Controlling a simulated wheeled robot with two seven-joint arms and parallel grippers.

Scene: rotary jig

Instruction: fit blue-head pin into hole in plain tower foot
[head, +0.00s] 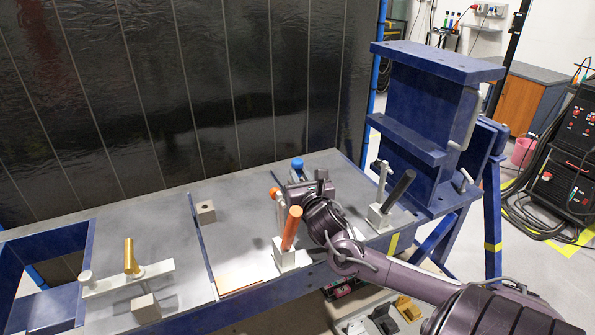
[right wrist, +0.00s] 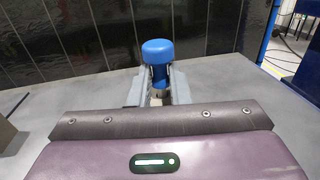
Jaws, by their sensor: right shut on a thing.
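The blue-head pin (head: 297,163) shows its round blue head above my right gripper (head: 302,180) in the head view. In the right wrist view the pin (right wrist: 158,52) stands upright between the fingers of my right gripper (right wrist: 157,88), which is shut on it. Its lower end is hidden. A small grey block (head: 206,212) with a dark hole in its top stands on the bench, left of the gripper. Clamp towers with an orange handle (head: 291,229) and a black handle (head: 399,185) stand on pale feet. I cannot tell which foot is the plain tower's. My left gripper is out of view.
A grey bench top (head: 250,210) has free room between the small block and my right gripper. A gold-handled clamp (head: 130,257) and a pale block (head: 146,307) are at the left. A tall blue fixture (head: 425,110) stands at the right; a dark curtain hangs behind.

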